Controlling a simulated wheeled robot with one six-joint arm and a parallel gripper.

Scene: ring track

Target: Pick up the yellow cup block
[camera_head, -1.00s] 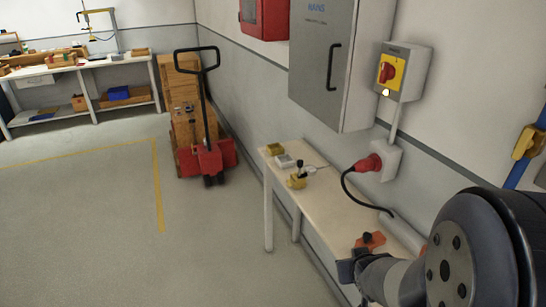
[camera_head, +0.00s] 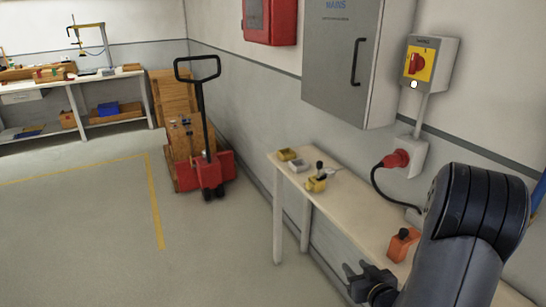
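A small yellow block (camera_head: 287,154) with a darker, hollow-looking top sits at the far end of the narrow bench. A second yellow block (camera_head: 316,184) with a black-knobbed lever stands nearer, a little to the right. A whitish block (camera_head: 300,165) lies between them. At this size I cannot tell for sure which yellow block is the cup block. My gripper (camera_head: 358,270) is at the lower middle, by the bench's near front edge, well short of these blocks. Its fingers look spread apart, with nothing between them.
The bench (camera_head: 355,215) runs along the wall, with an orange block (camera_head: 402,243) near my arm. A red plug (camera_head: 397,159) and black cable hang above it. A red pallet truck (camera_head: 207,170) stands behind. The floor on the left is clear.

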